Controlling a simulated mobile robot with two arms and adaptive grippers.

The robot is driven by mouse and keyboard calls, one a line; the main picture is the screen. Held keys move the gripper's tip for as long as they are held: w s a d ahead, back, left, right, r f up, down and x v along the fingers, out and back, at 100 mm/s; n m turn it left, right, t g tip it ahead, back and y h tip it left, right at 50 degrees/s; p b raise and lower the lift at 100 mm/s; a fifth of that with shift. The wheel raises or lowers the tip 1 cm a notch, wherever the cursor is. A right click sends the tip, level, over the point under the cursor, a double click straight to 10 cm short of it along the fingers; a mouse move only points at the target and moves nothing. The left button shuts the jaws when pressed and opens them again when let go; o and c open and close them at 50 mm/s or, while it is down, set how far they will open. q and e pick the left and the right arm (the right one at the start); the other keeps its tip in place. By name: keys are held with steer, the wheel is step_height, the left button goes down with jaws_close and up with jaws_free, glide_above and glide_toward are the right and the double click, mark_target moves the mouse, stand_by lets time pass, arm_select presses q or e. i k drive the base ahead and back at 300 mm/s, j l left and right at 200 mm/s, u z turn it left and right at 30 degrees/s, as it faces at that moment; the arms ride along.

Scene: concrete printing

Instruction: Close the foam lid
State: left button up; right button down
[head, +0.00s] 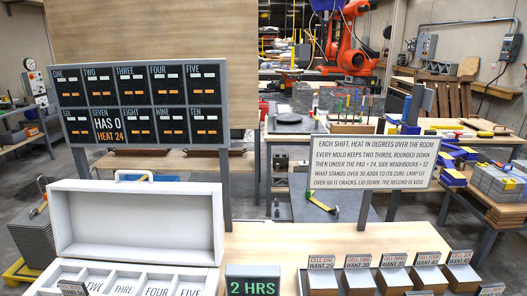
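The foam lid (135,222) is a pale, shallow, tray-like panel at the lower left of the head view. It stands raised, roughly upright, at the back of a white box (213,280), with its inner side facing me. A light handle (133,175) sits on the lid's top edge. The box below is open and shows compartments with labels, among them THREE, FOUR and FIVE. Its front part is cut off by the picture's lower edge. Neither of my grippers is in view.
A dark board (142,105) with numbered displays stands behind the lid. A green "2 HRS" display (253,283) stands right of the box. Several labelled cells (392,277) line the right. A sign with rules (373,162) stands behind them. Bare wooden tabletop (290,240) lies between.

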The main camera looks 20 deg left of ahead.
mark_target(160, 223)
steer(key=u, duration=1.55)
